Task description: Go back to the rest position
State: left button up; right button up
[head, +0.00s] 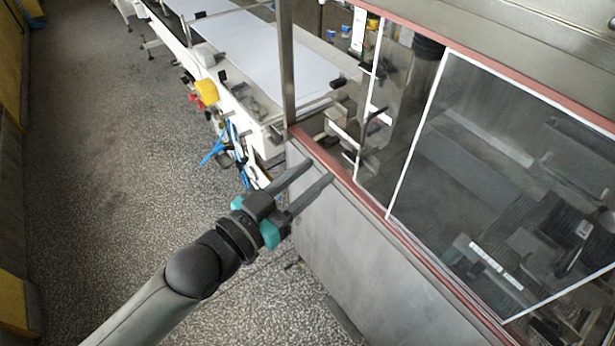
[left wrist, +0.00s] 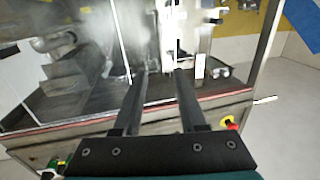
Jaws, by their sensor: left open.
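My left gripper (head: 312,180) reaches in from the lower left of the head view, with its two long dark fingers apart and nothing between them. Its fingertips are in front of the corner of the steel machine (head: 350,235), near the machine's red-brown edge; whether they touch it I cannot tell. In the left wrist view the same two fingers (left wrist: 160,75) point ahead at the machine's glazed side, spread and empty. My right gripper shows in neither view.
A white conveyor belt (head: 260,50) runs behind the machine. Clear panels (head: 480,190) cover the machine's inside. A yellow box (head: 206,90) and blue cables (head: 213,150) are on the conveyor's side. The speckled floor (head: 110,150) at the left is clear.

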pick_arm(q)
jog(key=shift+s+a, duration=0.15)
dwell(0.4)
